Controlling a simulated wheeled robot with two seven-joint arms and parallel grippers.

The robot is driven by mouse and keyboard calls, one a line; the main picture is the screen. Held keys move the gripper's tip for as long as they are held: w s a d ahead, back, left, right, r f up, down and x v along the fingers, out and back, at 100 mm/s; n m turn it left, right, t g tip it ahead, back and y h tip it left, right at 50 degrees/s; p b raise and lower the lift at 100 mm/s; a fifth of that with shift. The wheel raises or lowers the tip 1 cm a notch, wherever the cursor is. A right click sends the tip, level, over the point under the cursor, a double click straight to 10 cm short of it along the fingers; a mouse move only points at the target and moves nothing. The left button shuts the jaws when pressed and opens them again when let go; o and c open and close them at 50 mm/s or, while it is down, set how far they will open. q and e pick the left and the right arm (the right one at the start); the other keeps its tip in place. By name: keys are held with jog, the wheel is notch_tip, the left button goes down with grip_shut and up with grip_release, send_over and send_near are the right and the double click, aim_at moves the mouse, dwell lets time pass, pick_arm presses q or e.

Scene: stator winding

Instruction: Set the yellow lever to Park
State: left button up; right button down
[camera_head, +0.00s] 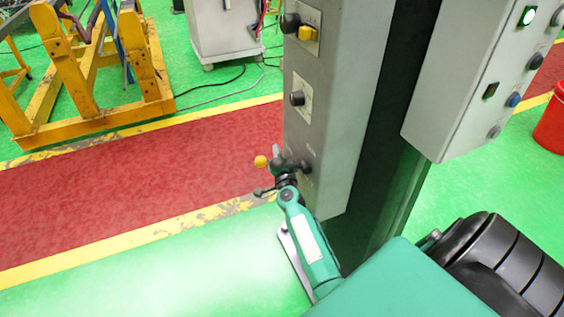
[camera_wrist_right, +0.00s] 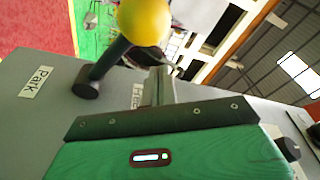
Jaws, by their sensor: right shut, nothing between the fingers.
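The yellow lever has a round yellow knob (camera_head: 261,161) in the head view, left of the grey panel's lower end. In the right wrist view, the yellow knob (camera_wrist_right: 143,20) sits at the top, on a dark rod leading down-left to a black hub (camera_wrist_right: 87,85). The Park label (camera_wrist_right: 37,82) is left of the hub. A second label (camera_wrist_right: 137,96) is partly hidden by the fingers. My right gripper (camera_head: 278,158) is shut and empty beside the lever; in the wrist view its fingers (camera_wrist_right: 161,84) are just right of the rod. I cannot tell whether they touch. My left gripper is out of view.
The grey column panel (camera_head: 330,110) carries an upper yellow switch (camera_head: 307,33) and a black knob (camera_head: 297,98). A grey control box (camera_head: 470,90) hangs at the right. A red bucket (camera_head: 553,125) stands beyond it.

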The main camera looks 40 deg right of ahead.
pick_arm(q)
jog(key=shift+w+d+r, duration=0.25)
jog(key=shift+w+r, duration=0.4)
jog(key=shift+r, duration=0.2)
pick_arm(e)
jog(key=a+f, duration=0.2)
jog(key=a, duration=0.1)
pick_arm(q)
jog(key=shift+b, duration=0.3)
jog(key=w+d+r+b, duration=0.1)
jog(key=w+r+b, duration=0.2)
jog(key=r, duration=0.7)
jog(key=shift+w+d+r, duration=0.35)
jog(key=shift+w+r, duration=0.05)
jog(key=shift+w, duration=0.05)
pick_arm(e)
notch_tip(320, 180, down, 8)
jog(key=a+n+t+y, duration=0.2)
jog(key=n+y, duration=0.1)
jog(key=n, duration=1)
jog(key=shift+w+r, duration=0.2)
jog(key=shift+w, duration=0.05)
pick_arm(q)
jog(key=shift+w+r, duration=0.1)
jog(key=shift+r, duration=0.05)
pick_arm(e)
jog(key=shift+n, duration=0.3)
